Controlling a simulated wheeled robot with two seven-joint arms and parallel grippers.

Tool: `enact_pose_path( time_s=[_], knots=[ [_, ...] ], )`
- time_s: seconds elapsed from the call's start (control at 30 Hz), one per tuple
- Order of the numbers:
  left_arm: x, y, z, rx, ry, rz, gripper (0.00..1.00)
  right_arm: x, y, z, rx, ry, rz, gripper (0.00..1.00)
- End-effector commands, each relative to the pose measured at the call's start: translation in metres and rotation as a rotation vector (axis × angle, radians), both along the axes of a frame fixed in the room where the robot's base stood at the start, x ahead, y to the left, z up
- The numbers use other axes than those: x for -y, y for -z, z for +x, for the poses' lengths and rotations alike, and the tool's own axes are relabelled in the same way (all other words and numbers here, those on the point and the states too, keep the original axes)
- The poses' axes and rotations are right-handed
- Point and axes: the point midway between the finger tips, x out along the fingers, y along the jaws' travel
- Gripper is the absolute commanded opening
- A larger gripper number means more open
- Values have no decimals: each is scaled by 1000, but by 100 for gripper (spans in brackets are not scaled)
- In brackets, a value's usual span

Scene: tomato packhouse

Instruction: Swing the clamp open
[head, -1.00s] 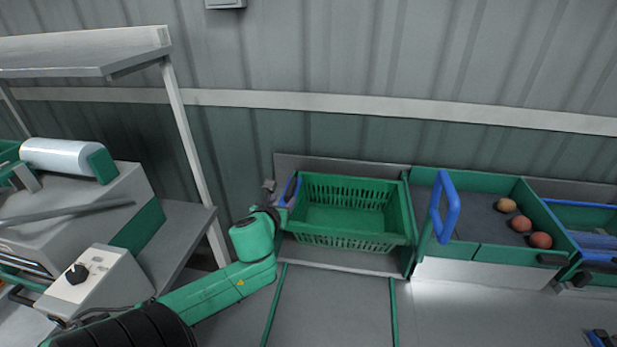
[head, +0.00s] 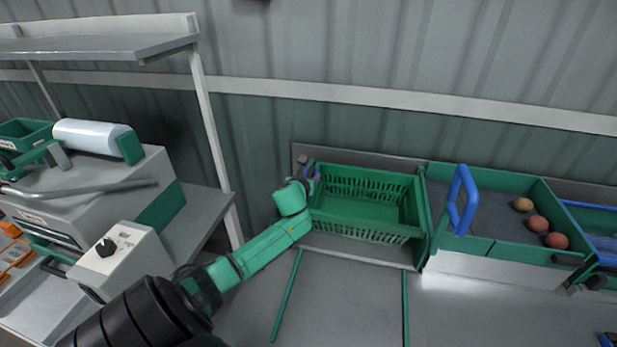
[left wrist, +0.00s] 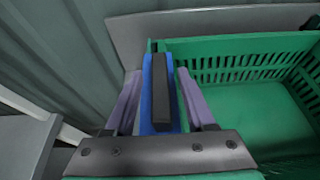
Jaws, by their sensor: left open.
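The clamp (left wrist: 146,105) is a blue bar with a black grip (left wrist: 161,93), at the left end of a green slotted crate (left wrist: 230,75). In the head view the clamp (head: 317,172) shows only as a bit of blue beside the crate (head: 419,215), partly hidden by my gripper. My left gripper (left wrist: 158,75) is open, with one finger on each side of the clamp in the left wrist view. I cannot tell whether either finger touches it. In the head view my left gripper (head: 308,168) is at the crate's left end. My right gripper is not in view.
Right of the crate stands a green-edged tray with a blue handle (head: 455,200) and a few round tomatoes (head: 538,223). A grey bench machine (head: 110,195) and a shelf post (head: 215,145) stand on the left. The corrugated wall (head: 400,50) is close behind. The crate is empty.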

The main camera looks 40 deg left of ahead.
Motion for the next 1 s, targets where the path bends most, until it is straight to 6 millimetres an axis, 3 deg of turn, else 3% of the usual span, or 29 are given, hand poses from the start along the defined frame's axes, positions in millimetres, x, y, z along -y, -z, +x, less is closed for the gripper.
enact_pose_path(
  time_s=[0.03, 0.13, 0.17, 0.63, 1.0],
  knots=[
    [0, 0, 0, 0, 0, 0, 44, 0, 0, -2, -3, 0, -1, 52],
    [0, 0, 0, 0, 0, 0, 5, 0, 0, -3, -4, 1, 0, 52],
    [0, 0, 0, 0, 0, -1, 0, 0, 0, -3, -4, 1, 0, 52],
    [-2, -3, -2, 29, 0, -55, 0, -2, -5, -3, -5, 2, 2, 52],
    [-11, -7, -7, 157, 0, -288, 0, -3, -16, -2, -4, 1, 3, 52]
  ],
)
